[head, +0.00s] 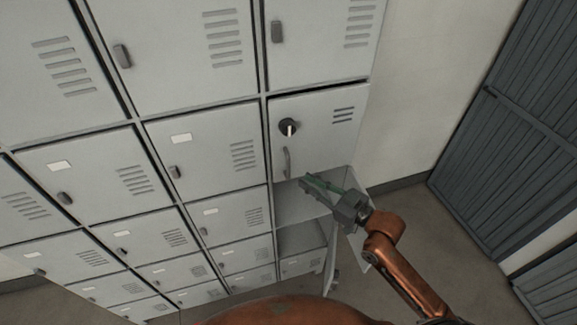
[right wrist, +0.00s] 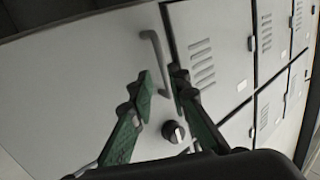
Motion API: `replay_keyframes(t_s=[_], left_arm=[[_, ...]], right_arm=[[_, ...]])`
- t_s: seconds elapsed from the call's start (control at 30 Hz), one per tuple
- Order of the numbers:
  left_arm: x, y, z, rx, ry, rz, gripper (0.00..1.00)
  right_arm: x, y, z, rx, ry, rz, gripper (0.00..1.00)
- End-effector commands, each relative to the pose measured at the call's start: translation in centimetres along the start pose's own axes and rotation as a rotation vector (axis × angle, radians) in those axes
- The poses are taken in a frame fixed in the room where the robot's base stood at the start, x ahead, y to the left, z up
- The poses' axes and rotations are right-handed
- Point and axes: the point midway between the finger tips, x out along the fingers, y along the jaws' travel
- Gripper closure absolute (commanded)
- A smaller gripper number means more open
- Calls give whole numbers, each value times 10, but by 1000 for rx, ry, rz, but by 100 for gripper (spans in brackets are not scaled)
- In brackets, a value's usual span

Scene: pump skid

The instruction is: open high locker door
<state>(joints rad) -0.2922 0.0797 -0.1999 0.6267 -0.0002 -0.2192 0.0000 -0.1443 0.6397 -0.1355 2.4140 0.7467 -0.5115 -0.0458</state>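The high locker door (head: 320,125) is pale grey and looks shut in its frame, in the right column of the head view. It has a round black knob with a pale grip (head: 288,127) and, below that, a grey bar handle (head: 287,162). My right gripper (head: 309,183) is open, just below and right of the bar handle. In the right wrist view, the fingers (right wrist: 162,82) are apart, with one end of the bar handle (right wrist: 153,48) seen between their tips. I cannot tell whether they touch it. The black knob (right wrist: 173,131) is close to the fingers. My left gripper is not in view.
An open compartment (head: 300,208) lies below the door, with another open space (head: 300,238) under it. Shut lockers (head: 200,150) fill the left. A bare wall (head: 425,80) and dark slatted panels (head: 515,130) stand right. Floor (head: 430,235) is clear between.

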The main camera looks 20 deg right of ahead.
Motion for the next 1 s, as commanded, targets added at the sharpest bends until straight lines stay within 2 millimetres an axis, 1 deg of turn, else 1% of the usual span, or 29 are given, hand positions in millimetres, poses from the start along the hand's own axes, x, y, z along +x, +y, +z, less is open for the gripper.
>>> replay_keyframes(t_s=[0.03,0.13,0.27,0.4,0.5,0.6,0.73,1.0], left_arm=[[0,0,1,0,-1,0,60],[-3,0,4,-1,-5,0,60],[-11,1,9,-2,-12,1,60],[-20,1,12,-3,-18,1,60],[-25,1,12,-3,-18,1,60],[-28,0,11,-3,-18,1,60],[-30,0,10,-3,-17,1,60],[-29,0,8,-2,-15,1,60]], right_arm=[[3,0,-9,-2,25,-11,84],[10,-1,-19,2,50,-21,84],[26,-1,-22,4,53,-21,84],[49,-2,-23,4,52,-20,84],[63,-2,-23,4,50,-21,84],[73,-2,-22,2,49,-20,84],[80,-2,-21,2,48,-19,84],[81,-2,-20,1,47,-20,84]])
